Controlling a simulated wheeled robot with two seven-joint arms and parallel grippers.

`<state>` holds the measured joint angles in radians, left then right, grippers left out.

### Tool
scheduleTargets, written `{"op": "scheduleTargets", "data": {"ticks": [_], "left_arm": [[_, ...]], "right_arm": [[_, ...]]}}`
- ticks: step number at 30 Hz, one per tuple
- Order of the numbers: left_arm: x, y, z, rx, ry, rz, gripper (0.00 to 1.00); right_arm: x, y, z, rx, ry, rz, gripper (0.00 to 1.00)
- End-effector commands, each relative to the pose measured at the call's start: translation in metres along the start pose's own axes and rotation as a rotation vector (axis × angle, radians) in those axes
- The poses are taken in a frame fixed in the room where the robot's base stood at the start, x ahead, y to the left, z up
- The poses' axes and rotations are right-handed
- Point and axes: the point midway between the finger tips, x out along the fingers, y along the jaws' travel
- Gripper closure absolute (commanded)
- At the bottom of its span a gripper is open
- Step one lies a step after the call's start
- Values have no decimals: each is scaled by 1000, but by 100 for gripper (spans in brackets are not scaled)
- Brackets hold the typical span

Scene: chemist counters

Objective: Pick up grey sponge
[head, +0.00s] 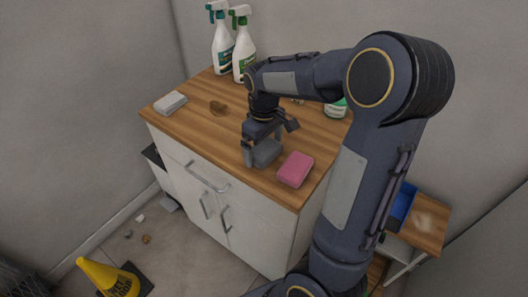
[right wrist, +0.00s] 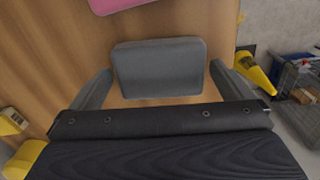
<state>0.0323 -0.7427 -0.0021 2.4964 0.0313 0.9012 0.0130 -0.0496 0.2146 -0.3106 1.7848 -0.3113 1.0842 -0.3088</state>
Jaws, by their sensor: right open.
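The grey sponge (head: 266,152) lies on the wooden counter top (head: 213,132), near its front edge. In the head view my right gripper (head: 262,155) is right over it and hides part of it. In the right wrist view the grey sponge (right wrist: 158,68) sits between the two spread fingers of my right gripper (right wrist: 160,88). The gripper is open, with a gap on either side of the sponge. My left gripper is not in view.
A pink sponge (head: 295,169) lies just right of the grey one. A white sponge (head: 170,103) lies at the left. Spray bottles (head: 222,45) stand at the back, and a brown stain (head: 218,108) marks the counter. A yellow sign (head: 108,279) is on the floor.

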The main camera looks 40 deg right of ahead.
Motion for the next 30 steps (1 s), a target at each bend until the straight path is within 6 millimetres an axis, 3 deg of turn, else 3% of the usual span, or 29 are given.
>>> {"op": "scheduleTargets", "data": {"ticks": [8,16,25,30], "left_arm": [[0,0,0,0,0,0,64],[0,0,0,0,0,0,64],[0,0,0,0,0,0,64],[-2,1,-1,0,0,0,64]], "right_arm": [[4,0,0,0,1,0,0],[4,0,0,0,1,0,35],[2,0,0,0,2,0,36],[-12,0,-1,1,4,1,36]]}}
